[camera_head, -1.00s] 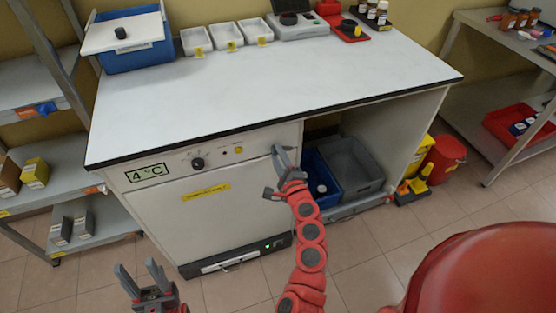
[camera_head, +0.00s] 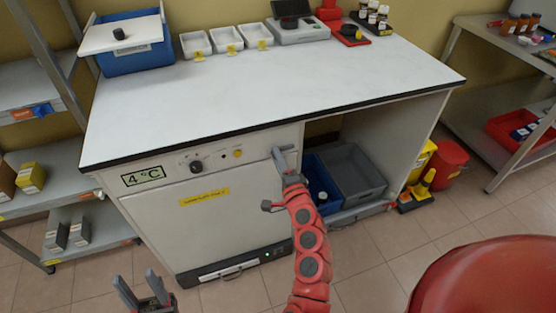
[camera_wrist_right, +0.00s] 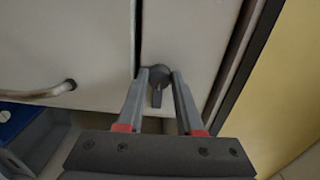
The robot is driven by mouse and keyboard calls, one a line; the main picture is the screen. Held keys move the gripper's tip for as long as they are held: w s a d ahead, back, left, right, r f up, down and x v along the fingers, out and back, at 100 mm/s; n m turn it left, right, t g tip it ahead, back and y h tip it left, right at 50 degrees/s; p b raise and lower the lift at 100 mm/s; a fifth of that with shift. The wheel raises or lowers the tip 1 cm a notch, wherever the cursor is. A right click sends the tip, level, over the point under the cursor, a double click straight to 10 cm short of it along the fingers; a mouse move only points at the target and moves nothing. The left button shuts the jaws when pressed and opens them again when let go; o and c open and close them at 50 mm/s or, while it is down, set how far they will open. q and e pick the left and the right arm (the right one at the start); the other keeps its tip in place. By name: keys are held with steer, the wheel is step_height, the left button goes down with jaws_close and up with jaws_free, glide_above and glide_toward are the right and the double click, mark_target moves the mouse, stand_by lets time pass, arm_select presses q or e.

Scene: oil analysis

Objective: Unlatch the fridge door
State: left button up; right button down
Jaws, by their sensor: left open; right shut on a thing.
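The white fridge (camera_head: 225,225) stands under the left part of the bench, with a "4 °C" label (camera_head: 143,176) and a yellow strip label (camera_head: 204,197) on its front. Its door looks closed. My right gripper (camera_head: 281,156) is at the upper right edge of the fridge front. In the right wrist view, its fingers (camera_wrist_right: 158,88) are shut on a small dark latch (camera_wrist_right: 157,95), whose lever points down in that picture. The latch is hidden by the gripper in the head view. My left gripper (camera_head: 136,288) is open and empty, low in front of the fridge's left side.
A black knob (camera_head: 196,167) sits on the fridge's top panel. A blue bin (camera_head: 321,183) and a grey bin (camera_head: 355,172) stand in the open bay right of the fridge. A metal shelf (camera_head: 75,195) is close on the left.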

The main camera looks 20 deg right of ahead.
steer(key=shift+f, duration=0.1)
steer(key=c, duration=0.5)
jaws_free()
steer(key=shift+c, duration=0.2)
steer(key=shift+s, duration=0.15)
steer(key=s, duration=1.7)
steer(key=shift+d, duration=0.3)
